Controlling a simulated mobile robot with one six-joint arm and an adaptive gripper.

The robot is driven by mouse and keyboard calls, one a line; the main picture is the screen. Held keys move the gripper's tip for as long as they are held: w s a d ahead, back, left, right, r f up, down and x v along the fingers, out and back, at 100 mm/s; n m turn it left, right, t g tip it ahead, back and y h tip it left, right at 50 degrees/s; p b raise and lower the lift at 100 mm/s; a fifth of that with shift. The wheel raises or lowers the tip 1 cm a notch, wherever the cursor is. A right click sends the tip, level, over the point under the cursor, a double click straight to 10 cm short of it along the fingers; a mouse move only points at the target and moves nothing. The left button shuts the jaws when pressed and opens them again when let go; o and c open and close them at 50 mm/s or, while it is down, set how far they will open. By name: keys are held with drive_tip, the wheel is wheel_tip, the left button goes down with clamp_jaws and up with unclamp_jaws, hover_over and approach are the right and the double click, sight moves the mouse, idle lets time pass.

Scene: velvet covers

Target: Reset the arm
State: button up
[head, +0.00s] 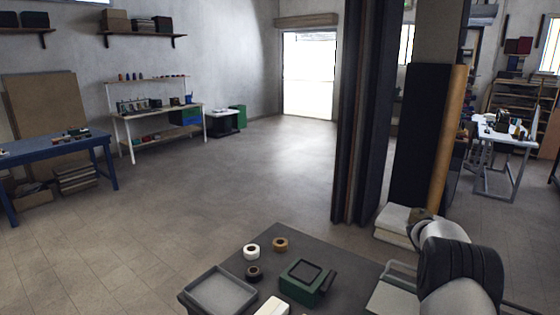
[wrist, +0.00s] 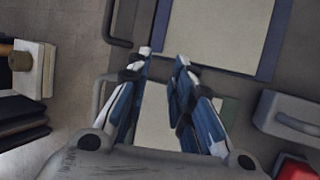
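My gripper (wrist: 164,57) shows in the wrist view, its two blue, white and black fingers pointing up the picture. The fingertips are apart with nothing between them, so it is open and empty. Behind and between the fingers is a pale flat surface (wrist: 165,120), apart from them as far as I can tell. I cannot make out the gripper in the head view.
The head view shows a dark table (head: 335,263) with a grey tray (head: 221,291), tape rolls (head: 281,244) and a green box (head: 301,283). Tall dark rolls (head: 366,110) stand behind it. Open floor (head: 220,180) lies left. The wrist view shows a grey handled case (wrist: 285,117).

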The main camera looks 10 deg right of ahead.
drive_tip(key=s+a+r+m+t+y, duration=0.1)
drive_tip(key=s+a+r+m+t, duration=0.1)
drive_tip(key=a+r, duration=0.9)
drive_tip(key=s+a+r+m+t+y, duration=0.1)
drive_tip(key=s+a+r+m, duration=0.1)
drive_tip(key=a+r, duration=1)
drive_tip(key=s+a+m+t+y, duration=0.1)
drive_tip(key=s+a+m+y, duration=0.1)
drive_tip(key=s+a, duration=1.25)
drive_tip(key=s+a+f+m+t+y, duration=0.1)
drive_tip(key=s+a+f+y, duration=0.1)
drive_tip(key=s+a, duration=0.7)
drive_tip(key=shift+s+a+f, duration=0.4)
drive_tip(key=shift+a+f, duration=0.15)
